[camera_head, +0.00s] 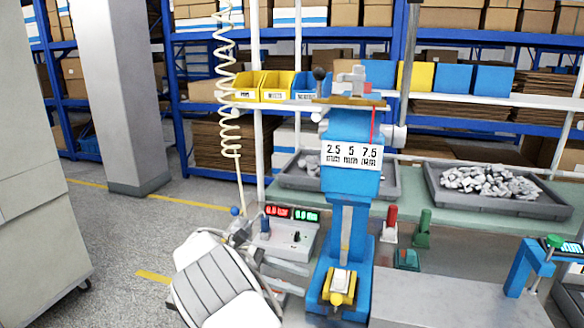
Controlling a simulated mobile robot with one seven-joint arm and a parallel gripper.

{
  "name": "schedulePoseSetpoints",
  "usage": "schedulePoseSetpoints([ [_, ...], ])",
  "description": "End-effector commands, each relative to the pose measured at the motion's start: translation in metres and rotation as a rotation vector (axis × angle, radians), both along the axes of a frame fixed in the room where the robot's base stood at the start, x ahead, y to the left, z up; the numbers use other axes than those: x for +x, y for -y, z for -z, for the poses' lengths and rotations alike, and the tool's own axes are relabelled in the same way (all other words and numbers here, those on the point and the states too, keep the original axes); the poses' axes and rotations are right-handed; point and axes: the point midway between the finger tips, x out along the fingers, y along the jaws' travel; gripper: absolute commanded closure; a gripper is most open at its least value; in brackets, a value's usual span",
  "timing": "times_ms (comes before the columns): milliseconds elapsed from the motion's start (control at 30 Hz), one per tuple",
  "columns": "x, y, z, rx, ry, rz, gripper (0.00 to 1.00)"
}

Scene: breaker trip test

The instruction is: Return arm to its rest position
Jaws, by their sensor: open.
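A white and grey part with a ribbed panel, apparently part of my own arm, shows at the lower left in the head view. I cannot make out gripper fingers, and nothing is seen held. A blue test machine (352,155) stands upright on the workbench with a "2.5 5 7.5 mm" label on its front. A small yellow and white piece (340,284) sits at its base. A grey control box (285,241) with red and green displays stands left of the machine, partly hidden by the white part.
Red (391,224) and green (423,228) handles stand right of the machine. A coiled cord (228,100) hangs at left. A pillar (118,95) and grey cabinet (38,170) border open floor.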

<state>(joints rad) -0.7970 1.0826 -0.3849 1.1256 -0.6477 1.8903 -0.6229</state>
Motion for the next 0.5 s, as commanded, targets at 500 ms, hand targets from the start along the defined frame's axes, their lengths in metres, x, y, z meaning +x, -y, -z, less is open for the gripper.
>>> schedulePoseSetpoints([
  [500,-0.048,0.101,-0.085,0.531,0.289,0.259,0.54],
])
